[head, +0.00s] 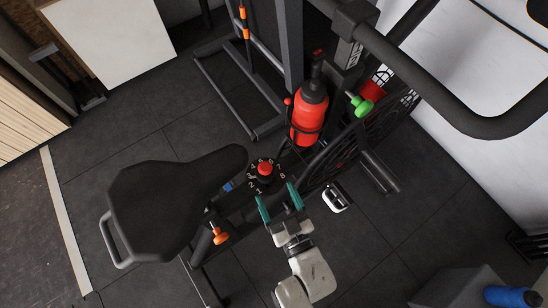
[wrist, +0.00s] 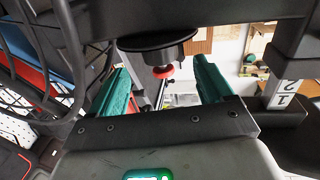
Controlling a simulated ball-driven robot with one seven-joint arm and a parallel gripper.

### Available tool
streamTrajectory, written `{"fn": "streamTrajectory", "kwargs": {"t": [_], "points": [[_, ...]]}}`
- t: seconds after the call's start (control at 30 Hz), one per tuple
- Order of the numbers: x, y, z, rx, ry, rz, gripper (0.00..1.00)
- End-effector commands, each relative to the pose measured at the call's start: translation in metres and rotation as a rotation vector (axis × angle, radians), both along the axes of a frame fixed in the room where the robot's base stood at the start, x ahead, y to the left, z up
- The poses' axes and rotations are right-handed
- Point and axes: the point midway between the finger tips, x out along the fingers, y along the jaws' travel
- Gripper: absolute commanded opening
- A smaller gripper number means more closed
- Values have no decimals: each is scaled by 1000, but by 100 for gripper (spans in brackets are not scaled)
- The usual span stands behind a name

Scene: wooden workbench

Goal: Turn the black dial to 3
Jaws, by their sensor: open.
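The black dial (head: 264,180) sits on the exercise bike's frame near the middle of the head view. It is round, with white digits around it and a red cap (head: 264,168) on top. I cannot tell which digit it is set to. My gripper (head: 278,201) has two green fingers, spread apart and empty, just in front of the dial and not visibly touching it. In the wrist view, a dark round part, likely the dial (wrist: 150,44), shows beyond the open fingers (wrist: 160,66), with a red piece below it.
The black bike seat (head: 165,205) is left of the dial. A red bottle (head: 310,112) and a fan wheel cage (head: 340,150) stand close behind and right. An orange knob (head: 220,235) is lower left. A thick handlebar (head: 430,95) crosses the upper right.

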Motion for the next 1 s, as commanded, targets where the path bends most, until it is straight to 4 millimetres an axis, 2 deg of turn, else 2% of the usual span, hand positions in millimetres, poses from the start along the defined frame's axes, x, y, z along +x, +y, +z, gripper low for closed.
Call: {"fn": "streamTrajectory", "kwargs": {"t": [0.3,0.5,0.7,0.97,1.0], "points": [[56,21,0,-1,-4,-3,80],[78,32,0,0,-2,-3,80],[87,36,0,-1,1,-2,80],[87,36,0,-1,1,-1,80],[87,36,0,-1,1,-1,77]]}}
